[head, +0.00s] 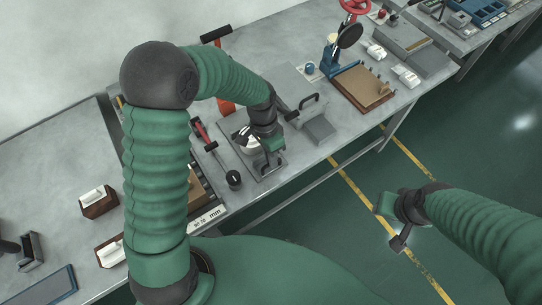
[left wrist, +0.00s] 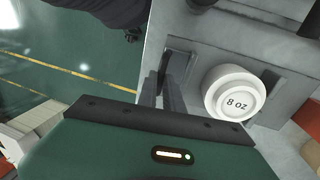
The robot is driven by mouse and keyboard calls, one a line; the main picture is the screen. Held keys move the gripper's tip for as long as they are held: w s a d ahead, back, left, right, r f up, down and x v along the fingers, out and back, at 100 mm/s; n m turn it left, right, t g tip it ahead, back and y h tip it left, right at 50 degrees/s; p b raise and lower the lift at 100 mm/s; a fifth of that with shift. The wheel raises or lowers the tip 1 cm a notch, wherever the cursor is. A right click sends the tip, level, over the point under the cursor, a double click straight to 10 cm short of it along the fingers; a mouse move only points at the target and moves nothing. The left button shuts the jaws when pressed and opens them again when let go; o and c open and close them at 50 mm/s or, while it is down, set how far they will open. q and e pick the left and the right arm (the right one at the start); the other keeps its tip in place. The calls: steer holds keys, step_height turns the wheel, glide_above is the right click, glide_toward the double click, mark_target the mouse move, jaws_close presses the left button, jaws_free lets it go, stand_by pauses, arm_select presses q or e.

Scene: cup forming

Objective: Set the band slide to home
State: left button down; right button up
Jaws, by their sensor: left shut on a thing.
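My left gripper (head: 268,160) is low over a grey metal plate on the bench. In the left wrist view its two fingers (left wrist: 168,88) are shut on a dark upright tab (left wrist: 180,62), which looks like the handle of the band slide. The tab stands on the grey plate (left wrist: 210,53), beside a round white piece marked "8 oz" (left wrist: 234,94). The fingers hide part of the tab, and the slide's track is hard to make out.
A grey block with a black handle (head: 309,101) stands just right of the plate. A brown board (head: 363,88) is farther right. Green floor is clear in front.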

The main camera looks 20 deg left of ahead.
arm_select(q)
steer(key=shift+s+a, duration=0.1)
steer(key=shift+a, duration=0.05)
steer(key=shift+w+a+r+p, duration=0.15)
steer(key=shift+w+a+p, duration=0.45)
steer(key=shift+w+a, duration=0.5)
steer(key=shift+a, duration=0.4)
steer(key=c, duration=1.5)
jaws_free()
steer(key=shift+a, duration=0.25)
steer(key=shift+w+d, duration=0.1)
steer(key=shift+d, duration=0.25)
